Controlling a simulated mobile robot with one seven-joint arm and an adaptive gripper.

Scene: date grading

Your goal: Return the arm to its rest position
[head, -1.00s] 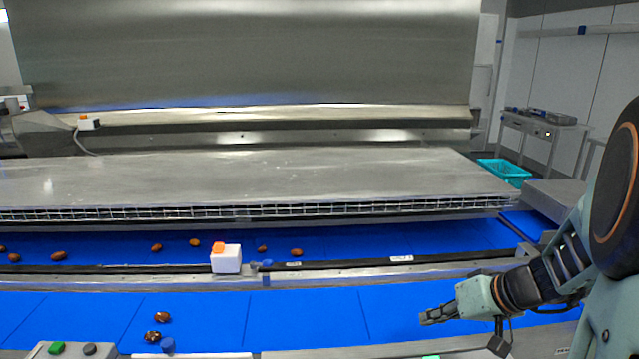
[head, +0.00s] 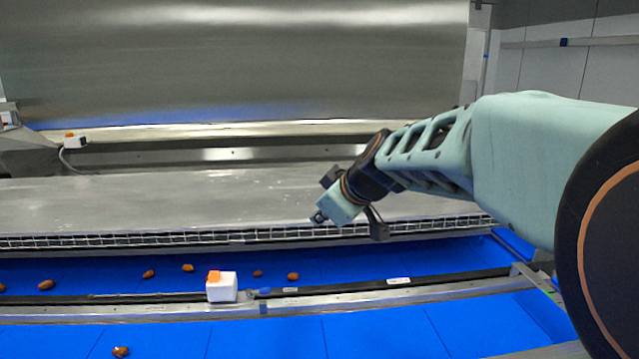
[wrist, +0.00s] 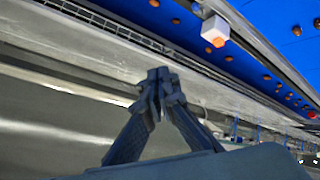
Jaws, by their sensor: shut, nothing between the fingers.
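My gripper (head: 318,217) is at the end of my raised arm, which reaches in from the right in the head view. It shows in front of the front edge of the steel table. In the wrist view my gripper (wrist: 158,82) has its two dark fingertips together, with nothing between them. The wrist view is tilted, with the steel surface behind the fingers.
Dates lie on the far blue belt (head: 400,265), and one date (head: 120,351) lies on the near blue belt (head: 380,335). A white box with an orange top (head: 222,288) stands on the rail between them. The steel table (head: 150,205) spans the back.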

